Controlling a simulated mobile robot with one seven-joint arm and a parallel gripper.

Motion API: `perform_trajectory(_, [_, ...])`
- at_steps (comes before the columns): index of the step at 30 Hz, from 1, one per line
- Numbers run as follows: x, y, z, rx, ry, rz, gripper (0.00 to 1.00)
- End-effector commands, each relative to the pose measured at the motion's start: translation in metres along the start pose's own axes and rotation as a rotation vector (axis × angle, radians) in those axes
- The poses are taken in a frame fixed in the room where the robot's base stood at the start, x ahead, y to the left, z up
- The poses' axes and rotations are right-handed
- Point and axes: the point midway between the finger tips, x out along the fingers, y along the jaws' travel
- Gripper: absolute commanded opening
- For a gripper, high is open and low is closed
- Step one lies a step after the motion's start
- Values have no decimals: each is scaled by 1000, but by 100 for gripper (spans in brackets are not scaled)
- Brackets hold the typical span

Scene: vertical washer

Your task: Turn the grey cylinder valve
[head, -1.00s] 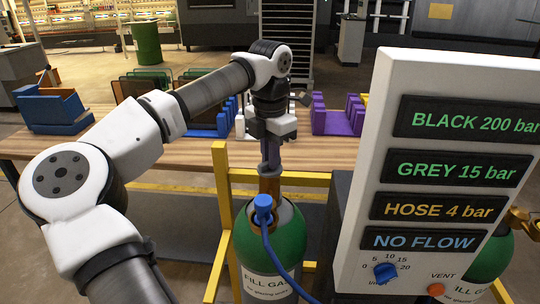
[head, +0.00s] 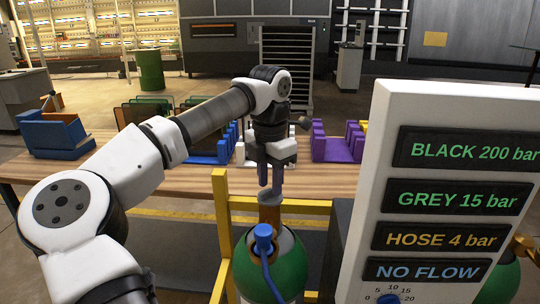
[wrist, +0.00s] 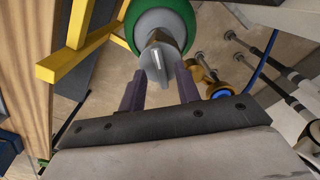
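The grey cylinder valve (head: 270,201) sits on the brass neck at the top of the green cylinder (head: 285,268). In the wrist view the valve (wrist: 160,62) shows a raised bar across a round grey cap. My gripper (head: 270,188) points down just above the valve in the head view. In the wrist view my gripper (wrist: 161,68) is open, with one dark finger on each side of the bar. Small gaps show between bar and fingers, and contact is not clear.
A blue hose fitting (head: 263,236) is on the cylinder front. The white panel (head: 372,200) stands close on the right and reads GREY 15 bar and NO FLOW. A yellow frame (head: 222,225) surrounds the cylinder. A wooden table (head: 330,180) with racks is behind.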

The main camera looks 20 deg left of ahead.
Motion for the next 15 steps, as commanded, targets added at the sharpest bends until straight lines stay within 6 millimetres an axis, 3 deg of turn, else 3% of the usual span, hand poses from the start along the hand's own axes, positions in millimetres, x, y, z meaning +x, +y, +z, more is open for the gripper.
perform_trajectory(15, [-108,0,1,0,-3,2,33])
